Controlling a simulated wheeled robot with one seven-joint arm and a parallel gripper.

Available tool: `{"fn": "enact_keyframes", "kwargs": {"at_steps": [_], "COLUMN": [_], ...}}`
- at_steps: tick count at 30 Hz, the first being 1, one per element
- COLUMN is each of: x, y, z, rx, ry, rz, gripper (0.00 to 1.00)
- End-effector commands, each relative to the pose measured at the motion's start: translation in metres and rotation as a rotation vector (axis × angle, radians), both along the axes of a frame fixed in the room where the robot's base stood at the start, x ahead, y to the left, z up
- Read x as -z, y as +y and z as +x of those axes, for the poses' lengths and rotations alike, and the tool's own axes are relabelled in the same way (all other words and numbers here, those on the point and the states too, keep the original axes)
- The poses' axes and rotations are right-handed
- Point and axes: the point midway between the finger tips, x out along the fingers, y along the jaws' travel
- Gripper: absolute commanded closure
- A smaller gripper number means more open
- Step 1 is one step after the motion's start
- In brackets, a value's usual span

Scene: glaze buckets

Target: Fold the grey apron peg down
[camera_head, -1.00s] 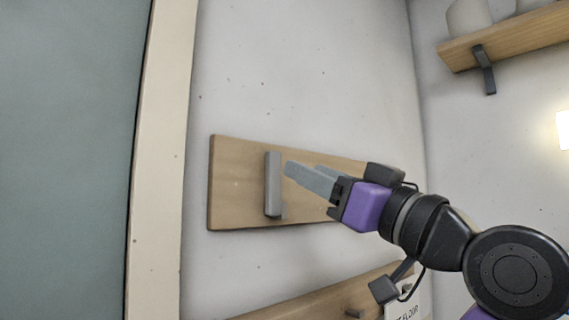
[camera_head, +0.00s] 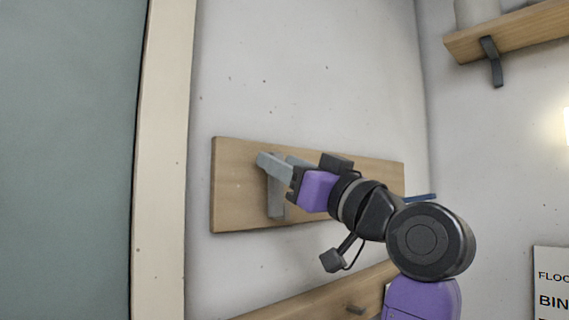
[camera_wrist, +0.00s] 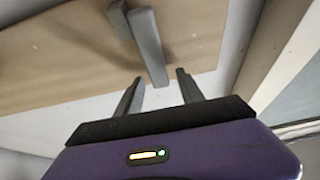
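The grey peg (camera_head: 276,198) stands upright, flat along a wooden board (camera_head: 232,185) on the wall. In the wrist view the peg (camera_wrist: 148,45) is a grey bar with a small block at its base, and its free end points toward my gripper. My gripper (camera_head: 272,162) is in front of the peg's upper part in the head view and hides some of it. In the wrist view my gripper (camera_wrist: 160,80) is open, with a finger on each side of the peg's free end. I see gaps between the fingers and the peg. Contact cannot be told.
A shelf (camera_head: 510,32) on a dark bracket (camera_head: 491,62) is at the upper right. A sign (camera_head: 552,290) is at the lower right. The wall above the board is clear.

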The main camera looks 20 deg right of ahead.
Motion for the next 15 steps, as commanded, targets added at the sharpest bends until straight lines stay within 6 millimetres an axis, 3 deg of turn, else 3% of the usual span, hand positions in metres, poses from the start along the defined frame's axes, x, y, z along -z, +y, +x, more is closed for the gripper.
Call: {"fn": "enact_keyframes", "kwargs": {"at_steps": [1,6,15], "x": [-0.0001,-0.0001,-0.0002], "y": [0.0000,0.0000,0.0000], "z": [-0.0001,-0.0003,-0.0003], "rx": [0.000,0.000,0.000], "ry": [0.000,0.000,0.000], "rz": [0.000,0.000,0.000], "gripper": [0.64,0.98,1.00]}}
